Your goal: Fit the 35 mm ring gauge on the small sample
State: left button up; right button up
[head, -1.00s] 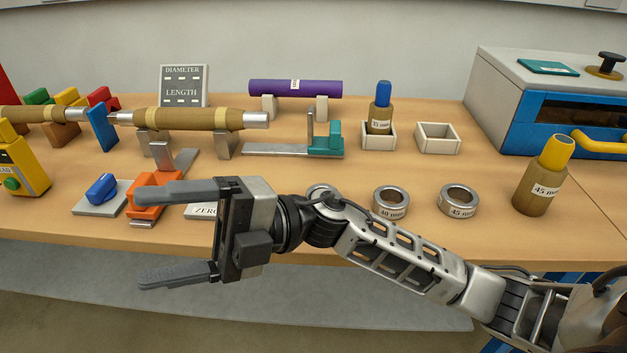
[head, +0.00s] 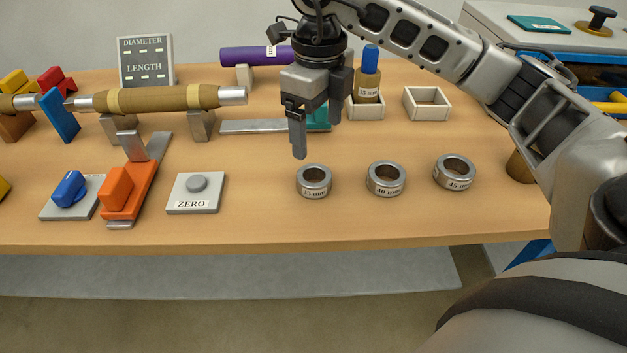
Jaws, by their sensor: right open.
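The 35 mm ring gauge (head: 314,182) is a short steel ring lying flat on the table, at the left of a row of ring gauges. My left gripper is not in view.
The 40 mm ring (head: 385,179) and 45 mm ring (head: 455,172) lie to the right. An empty white box (head: 427,104) stands behind them. The ZERO plate (head: 195,194) and orange caliper piece (head: 117,193) are at left. The table's front strip is clear.

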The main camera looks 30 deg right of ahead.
aim_at(314, 168)
jog(key=shift+w+a+f+p, duration=0.15)
jog(key=shift+f+p, duration=0.2)
jog(key=shift+f, duration=2.1)
jog(key=shift+w+a+f+p, duration=0.15)
jog(key=shift+f+p, duration=0.15)
jog(key=shift+f, duration=2.1)
jog(key=shift+d, duration=0.1)
jog(key=c, duration=1.2)
